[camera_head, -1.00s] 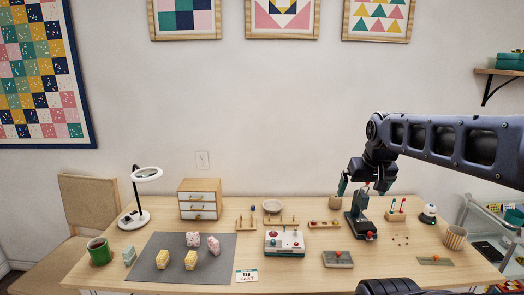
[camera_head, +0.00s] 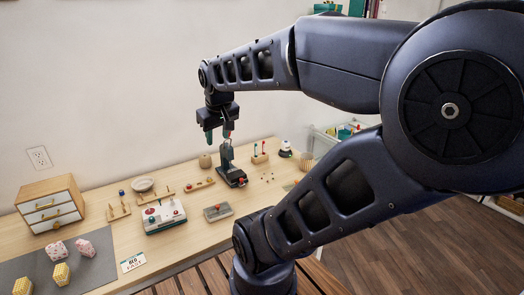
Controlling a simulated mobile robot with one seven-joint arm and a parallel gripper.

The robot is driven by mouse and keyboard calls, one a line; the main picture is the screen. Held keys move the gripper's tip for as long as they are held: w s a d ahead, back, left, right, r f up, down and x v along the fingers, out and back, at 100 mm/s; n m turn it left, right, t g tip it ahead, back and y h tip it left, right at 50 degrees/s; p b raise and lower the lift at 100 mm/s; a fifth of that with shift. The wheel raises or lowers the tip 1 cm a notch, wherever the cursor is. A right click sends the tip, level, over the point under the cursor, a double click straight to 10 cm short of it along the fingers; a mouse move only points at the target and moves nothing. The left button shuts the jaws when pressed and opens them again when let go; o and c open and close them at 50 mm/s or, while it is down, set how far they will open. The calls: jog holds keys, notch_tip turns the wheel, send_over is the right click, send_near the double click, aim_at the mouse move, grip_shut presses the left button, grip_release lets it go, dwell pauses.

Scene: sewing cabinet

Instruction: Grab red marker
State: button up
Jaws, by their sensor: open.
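A small wooden block (camera_head: 259,158) stands toward the back right of the table, holding thin upright sticks. One red stick (camera_head: 264,147) may be the red marker; it is too small to be sure. My gripper (camera_head: 218,136) points down with its two fingers apart, left of this block. It is above and partly in front of a dark upright device (camera_head: 229,168) with a red spot on its base. I cannot tell whether the fingers touch the device. A small reddish patch shows by the right finger, too small to identify.
A white-and-teal box with red knobs (camera_head: 163,217), a grey tray (camera_head: 218,212) and a card (camera_head: 132,262) lie near the front. A drawer cabinet (camera_head: 50,205) stands at left. A round tan pot (camera_head: 205,161) is behind my gripper.

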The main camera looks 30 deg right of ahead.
jog(key=w+d+n+g+h, duration=0.1)
jog(key=w+d+n, duration=0.3)
jog(key=w, duration=0.4)
jog(key=w+d+n+h, duration=0.2)
jog(key=w+d+n, duration=0.15)
jog(key=w, duration=0.45)
jog(key=n, duration=1.9)
send_over(264, 146)
jog(key=s+a, duration=0.2)
jog(key=a, duration=0.1)
notch_tip(264, 146, down, 28)
jog(key=shift+y, duration=0.4)
jog(key=shift+d+x, duration=0.2)
jog(key=shift+x, duration=2.55)
jog(key=shift+d+x, duration=0.2)
jog(key=shift+x, duration=2.55)
jog(key=shift+r, duration=0.1)
grip_shut()
